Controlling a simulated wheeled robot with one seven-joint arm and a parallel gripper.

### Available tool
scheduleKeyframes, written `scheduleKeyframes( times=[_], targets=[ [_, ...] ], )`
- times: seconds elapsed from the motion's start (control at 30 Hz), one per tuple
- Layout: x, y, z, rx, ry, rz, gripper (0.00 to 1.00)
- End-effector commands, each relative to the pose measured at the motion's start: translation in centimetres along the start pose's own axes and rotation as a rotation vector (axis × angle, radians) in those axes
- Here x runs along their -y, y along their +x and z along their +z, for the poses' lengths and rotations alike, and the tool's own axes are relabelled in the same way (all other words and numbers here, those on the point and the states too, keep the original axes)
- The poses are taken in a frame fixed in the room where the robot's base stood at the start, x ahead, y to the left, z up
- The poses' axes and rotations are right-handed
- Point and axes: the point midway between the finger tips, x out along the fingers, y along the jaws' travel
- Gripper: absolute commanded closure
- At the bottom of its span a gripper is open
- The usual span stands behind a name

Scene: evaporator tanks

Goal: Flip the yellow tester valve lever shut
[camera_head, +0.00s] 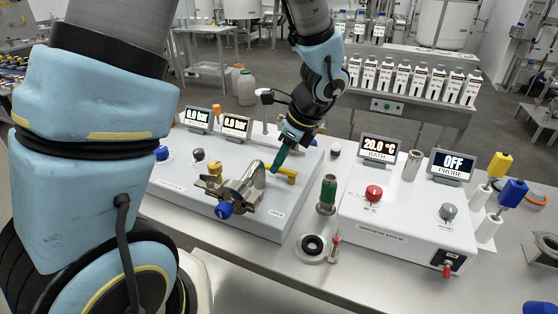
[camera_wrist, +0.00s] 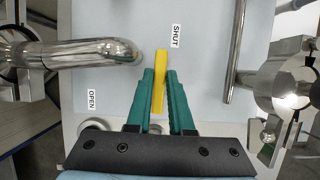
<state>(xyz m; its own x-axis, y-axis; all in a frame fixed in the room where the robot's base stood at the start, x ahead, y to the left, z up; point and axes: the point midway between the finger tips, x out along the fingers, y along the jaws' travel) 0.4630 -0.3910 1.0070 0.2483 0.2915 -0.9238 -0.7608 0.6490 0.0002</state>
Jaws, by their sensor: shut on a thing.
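The yellow lever (camera_head: 286,173) is on the tester's white sloped panel in the head view, beside the curved metal pipe. My gripper (camera_head: 277,167) reaches down to it from above. In the wrist view, the green fingers of my gripper (camera_wrist: 160,80) are shut on the yellow lever (camera_wrist: 161,62), one on each side. The lever's visible end points up in the picture, just left of the SHUT label (camera_wrist: 176,36). The OPEN label (camera_wrist: 92,99) is at the lower left.
The curved metal pipe (camera_wrist: 95,53) lies close to the left of the fingers. A metal rod (camera_wrist: 236,50) and a clamp fitting (camera_wrist: 288,85) stand to the right. In the head view, a white bath unit (camera_head: 405,215) stands to the right.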

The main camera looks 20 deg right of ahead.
Motion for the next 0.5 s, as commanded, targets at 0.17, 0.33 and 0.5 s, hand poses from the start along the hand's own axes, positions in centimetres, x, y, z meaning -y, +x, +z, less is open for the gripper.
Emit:
scheduleKeyframes(
  times=[0.17, 0.33, 0.5],
  targets=[
    [0.09, -0.06, -0.05, -0.001, 0.011, -0.006, 1.0],
    [0.11, -0.07, -0.05, -0.001, 0.011, -0.006, 1.0],
    [0.11, -0.07, -0.05, -0.001, 0.01, -0.006, 0.7]
  ],
)
